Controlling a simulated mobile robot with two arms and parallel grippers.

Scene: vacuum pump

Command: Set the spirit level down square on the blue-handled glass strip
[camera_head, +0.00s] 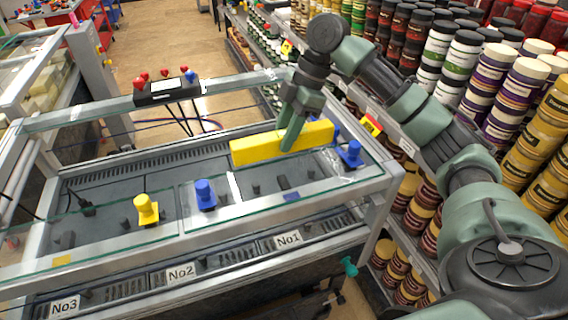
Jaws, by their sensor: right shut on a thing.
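The spirit level (255,149) is a long yellow bar in the head view. My right gripper (290,142) comes down from above and is shut on it near its middle. The level looks upright on its long edge, slanting slightly up to the right. The blue-handled glass strip (270,197) lies on the pump's frame, with one blue handle (205,194) at left and another (350,154) at right. The level is over or just behind this strip; I cannot tell whether it touches the glass. My left gripper is out of view.
A yellow handle (146,210) stands on the glass to the left. A black box with red and blue knobs (166,88) stands at the back of the frame (70,118). Shelves of jars (500,95) line the right side. The floor (165,40) behind is clear.

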